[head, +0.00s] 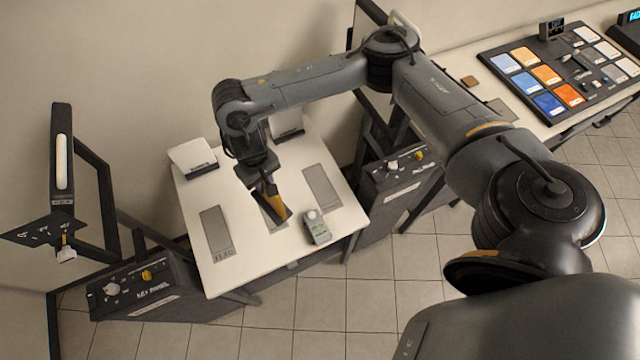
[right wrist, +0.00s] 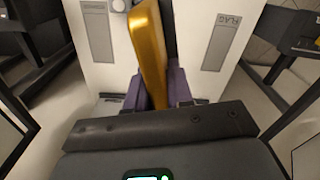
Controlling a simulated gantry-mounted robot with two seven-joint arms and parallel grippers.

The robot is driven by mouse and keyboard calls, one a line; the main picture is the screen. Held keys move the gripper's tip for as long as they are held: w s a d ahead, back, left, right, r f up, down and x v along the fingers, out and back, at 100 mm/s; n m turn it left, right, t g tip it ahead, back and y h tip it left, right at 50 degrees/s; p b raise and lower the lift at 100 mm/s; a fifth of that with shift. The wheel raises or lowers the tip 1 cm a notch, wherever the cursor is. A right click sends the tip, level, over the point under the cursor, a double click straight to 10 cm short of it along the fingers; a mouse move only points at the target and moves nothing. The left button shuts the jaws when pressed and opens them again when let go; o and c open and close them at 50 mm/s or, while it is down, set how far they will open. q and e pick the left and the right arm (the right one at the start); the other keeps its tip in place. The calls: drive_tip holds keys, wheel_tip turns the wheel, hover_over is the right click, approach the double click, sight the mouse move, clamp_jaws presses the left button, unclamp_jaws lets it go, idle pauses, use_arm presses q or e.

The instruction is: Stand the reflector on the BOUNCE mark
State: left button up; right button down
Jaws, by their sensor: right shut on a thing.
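The reflector (right wrist: 150,55) is a gold-faced panel. My right gripper (right wrist: 160,88) is shut on it, with purple fingers on either side of its lower part in the right wrist view. In the head view my right gripper (head: 264,182) hangs over the middle of the white table, and the reflector (head: 276,203) shows below it at a slant. A grey mark (head: 268,221) lies partly hidden under the reflector; its lettering is not readable. I cannot tell whether the reflector touches the table. My left gripper is not in view.
On the white table (head: 240,272) are a left mark lettered FLAG (head: 215,230), a bare right mark (head: 322,186) and a light meter (head: 317,226) near the front. White boxes (head: 193,157) stand at the back. Dark panel stands (head: 140,285) flank the table.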

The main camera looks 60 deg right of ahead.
drive_tip(key=s+d+f+m, duration=0.3)
drive_tip(key=s+d+f, duration=0.5)
drive_tip(key=s+d, duration=0.35)
drive_tip(key=w+d+f+b, duration=0.3)
drive_tip(key=w+d+f, duration=0.4)
drive_tip(key=d+f, duration=0.3)
drive_tip(key=shift+f+b, duration=0.4)
drive_tip(key=shift+f, duration=0.25)
drive_tip(key=shift+f, duration=0.1)
drive_tip(key=c, duration=1)
unclamp_jaws()
